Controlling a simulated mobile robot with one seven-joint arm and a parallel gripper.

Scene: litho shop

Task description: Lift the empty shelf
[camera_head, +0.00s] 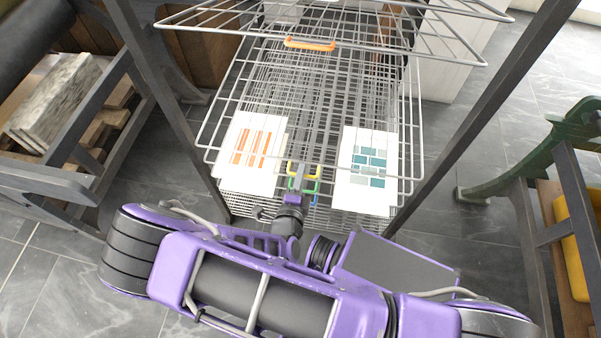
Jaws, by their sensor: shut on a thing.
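A wire drying rack with stacked shelves (415,120) stands in front of me. Its top shelf (455,42), with an orange handle (310,44), is tilted up. Below it, a print with orange bars (253,150) lies on the left and a print with teal blocks (366,165) on the right. Yellow, green and blue handles (303,186) sit close together at the front middle. My gripper (302,172) is shut at these handles, apparently on the yellow one. The fingertips are small and partly hidden, so the exact grip is hard to tell.
Dark upright posts (480,125) flank the rack. A dark stand with stone slabs (55,100) is at left. A green metal frame (540,150) and a yellow object (575,245) are at right. Grey tile floor shows between them.

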